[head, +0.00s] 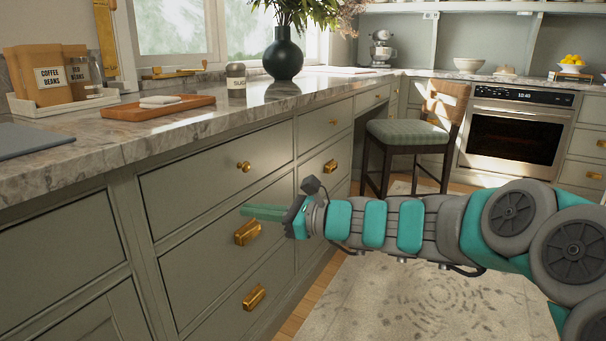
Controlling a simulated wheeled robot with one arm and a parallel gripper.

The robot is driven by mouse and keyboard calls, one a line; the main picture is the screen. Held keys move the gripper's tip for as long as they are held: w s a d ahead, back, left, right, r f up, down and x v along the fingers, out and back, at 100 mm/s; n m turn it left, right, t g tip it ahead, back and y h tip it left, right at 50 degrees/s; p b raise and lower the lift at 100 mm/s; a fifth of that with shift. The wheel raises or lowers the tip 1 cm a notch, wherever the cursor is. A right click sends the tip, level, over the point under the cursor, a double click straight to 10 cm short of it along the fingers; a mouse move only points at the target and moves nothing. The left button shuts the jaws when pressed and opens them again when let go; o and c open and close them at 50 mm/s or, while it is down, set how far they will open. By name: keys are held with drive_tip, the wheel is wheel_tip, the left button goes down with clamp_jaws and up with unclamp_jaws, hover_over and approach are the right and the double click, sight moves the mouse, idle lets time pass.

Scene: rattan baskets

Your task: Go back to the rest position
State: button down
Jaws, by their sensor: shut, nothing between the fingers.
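My gripper (264,212) shows in the middle of the head view, at the end of my teal and grey arm. Its green fingers point left and are shut, with nothing held. They appear in front of the grey-green drawer fronts (215,175), just above and right of a brass cup handle (247,232). I cannot tell the exact gap between the fingertips and the drawers. The arm stretches in from the right edge.
A marble counter (180,125) runs along the left with a wooden tray (165,107), a jar (236,80) and a dark vase (283,55). A stool (407,133) stands ahead, near an oven (515,135). A patterned rug (380,305) lies on the floor below my arm.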

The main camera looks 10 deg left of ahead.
drive_tip(key=s+d+f+n+g+h, duration=0.2)
drive_tip(key=s+f+n, duration=0.15)
drive_tip(key=s, duration=0.25)
drive_tip(key=s+d+f+n+g+h+p, duration=0.1)
drive_tip(key=s+f+n+h, duration=0.1)
drive_tip(key=s+n, duration=0.35)
drive_tip(key=s+d+f+n+g+h, duration=0.2)
drive_tip(key=s+f, duration=0.1)
drive_tip(key=s, duration=0.5)
drive_tip(key=s+d+f+n+h, duration=0.2)
drive_tip(key=s+d, duration=0.3)
drive_tip(key=d, duration=0.3)
drive_tip(key=s+d+f+n+g+h+p, duration=0.1)
drive_tip(key=s+d+f+n+h, duration=0.2)
drive_tip(key=d, duration=0.6)
drive_tip(key=s+d+f+n+h, duration=0.2)
drive_tip(key=s+d+f+h, duration=0.2)
drive_tip(key=s+d, duration=0.3)
drive_tip(key=shift+s+d+n+h, duration=0.3)
drive_tip(key=shift+d+h, duration=0.4)
drive_tip(key=shift+d, duration=0.2)
